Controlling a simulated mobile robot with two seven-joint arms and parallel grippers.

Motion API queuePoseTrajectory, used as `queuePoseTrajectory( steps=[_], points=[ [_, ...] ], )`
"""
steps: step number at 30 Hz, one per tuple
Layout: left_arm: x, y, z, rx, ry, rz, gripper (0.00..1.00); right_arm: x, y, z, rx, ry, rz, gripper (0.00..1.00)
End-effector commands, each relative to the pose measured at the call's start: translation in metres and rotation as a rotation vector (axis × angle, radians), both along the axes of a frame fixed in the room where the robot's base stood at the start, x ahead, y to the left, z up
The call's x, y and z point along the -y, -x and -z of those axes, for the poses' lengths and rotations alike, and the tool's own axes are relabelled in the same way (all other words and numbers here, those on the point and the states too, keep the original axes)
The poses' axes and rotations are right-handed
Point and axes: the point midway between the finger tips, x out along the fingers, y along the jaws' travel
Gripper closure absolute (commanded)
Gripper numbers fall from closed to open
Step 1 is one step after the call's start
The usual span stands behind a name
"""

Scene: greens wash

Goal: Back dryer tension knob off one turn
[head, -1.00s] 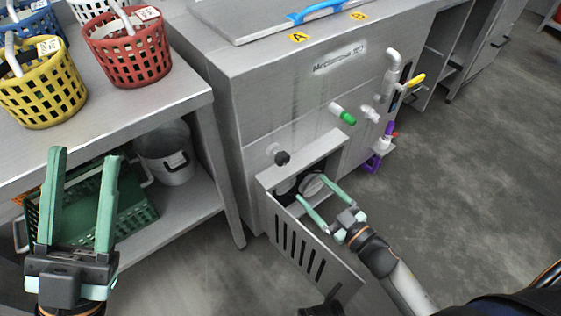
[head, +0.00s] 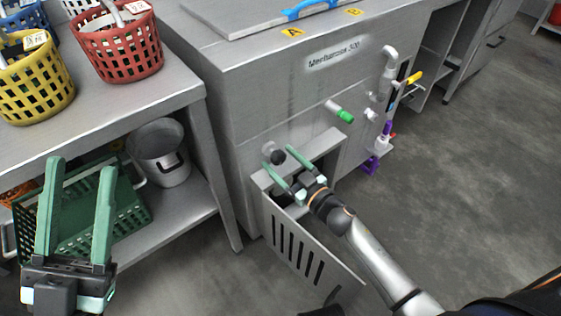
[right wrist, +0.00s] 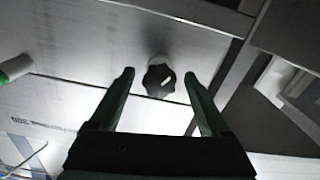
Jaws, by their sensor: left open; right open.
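The tension knob (head: 277,157) is a small dark lobed knob on the front of the grey metal machine (head: 240,110), above the opened slotted panel (head: 300,245). In the right wrist view the black knob (right wrist: 159,80) has a white mark and sits just beyond the fingertips, between them. My right gripper (head: 281,167) is open at the knob, one green finger on each side; I cannot tell if they touch it. It also shows in the right wrist view (right wrist: 160,77). My left gripper (head: 78,165) is open and empty near the table at the left.
The slotted panel juts forward below. Red (head: 120,45) and yellow baskets (head: 35,80) stand on the left table.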

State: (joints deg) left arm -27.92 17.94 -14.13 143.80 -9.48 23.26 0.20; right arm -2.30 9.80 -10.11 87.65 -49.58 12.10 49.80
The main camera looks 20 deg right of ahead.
Motion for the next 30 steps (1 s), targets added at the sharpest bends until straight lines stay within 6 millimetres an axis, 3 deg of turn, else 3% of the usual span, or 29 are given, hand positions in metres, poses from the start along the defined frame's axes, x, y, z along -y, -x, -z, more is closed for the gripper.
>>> queuePoseTrajectory(
  steps=[11, 30],
  points=[
    [0.0008, 0.0004, 0.0015, 0.0, -0.002, 0.005, 0.5, -0.0021, -0.0054, -0.0002, 0.0, 0.0, 0.0, 0.2],
    [0.0001, 0.0004, 0.0003, 0.003, 0.004, 0.001, 0.5, -0.0019, -0.0051, -0.0001, 0.0, 0.001, -0.001, 0.91]
  ],
)
